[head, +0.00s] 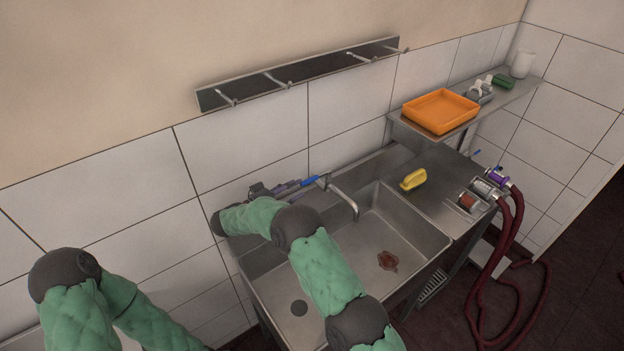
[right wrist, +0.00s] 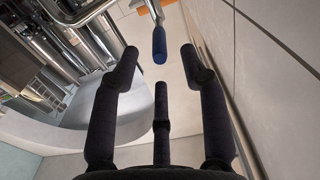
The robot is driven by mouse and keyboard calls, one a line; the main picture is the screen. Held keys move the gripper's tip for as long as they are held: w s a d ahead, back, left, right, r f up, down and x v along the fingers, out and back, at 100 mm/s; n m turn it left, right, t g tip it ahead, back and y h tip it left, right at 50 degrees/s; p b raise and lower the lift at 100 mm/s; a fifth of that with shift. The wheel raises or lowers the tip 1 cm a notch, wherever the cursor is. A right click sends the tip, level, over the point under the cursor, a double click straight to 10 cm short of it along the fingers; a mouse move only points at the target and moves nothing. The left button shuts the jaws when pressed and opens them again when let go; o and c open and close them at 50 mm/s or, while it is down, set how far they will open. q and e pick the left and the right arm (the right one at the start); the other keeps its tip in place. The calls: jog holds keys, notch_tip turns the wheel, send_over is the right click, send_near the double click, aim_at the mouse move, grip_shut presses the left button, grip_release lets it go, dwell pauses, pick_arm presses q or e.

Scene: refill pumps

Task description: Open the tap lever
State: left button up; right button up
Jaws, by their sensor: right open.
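The tap (head: 343,196) stands at the back rim of the steel sink, its spout reaching over the basin. Its blue lever (head: 309,181) points left along the wall. In the right wrist view the blue lever (right wrist: 159,42) hangs ahead, between the spread fingertips in the picture. My right gripper (head: 287,188) is left of the lever and pointed at it. It is open and empty, and its fingers also show in the right wrist view (right wrist: 160,62). I cannot tell whether any finger touches the lever. Only my left arm shows at lower left; its gripper is out of view.
The sink (head: 425,229) has a drain and a reddish-brown patch in it. A yellow object (head: 413,179) lies on the drainboard. An orange tray (head: 440,110) sits on the shelf. Pumps with dark red hoses (head: 487,187) are at right. A hook rail (head: 305,75) is above.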

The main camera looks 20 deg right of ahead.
aim_at(312, 177)
jog(key=x, duration=0.7)
jog(key=shift+w+d, duration=0.1)
jog(key=shift+d, duration=0.25)
grip_shut()
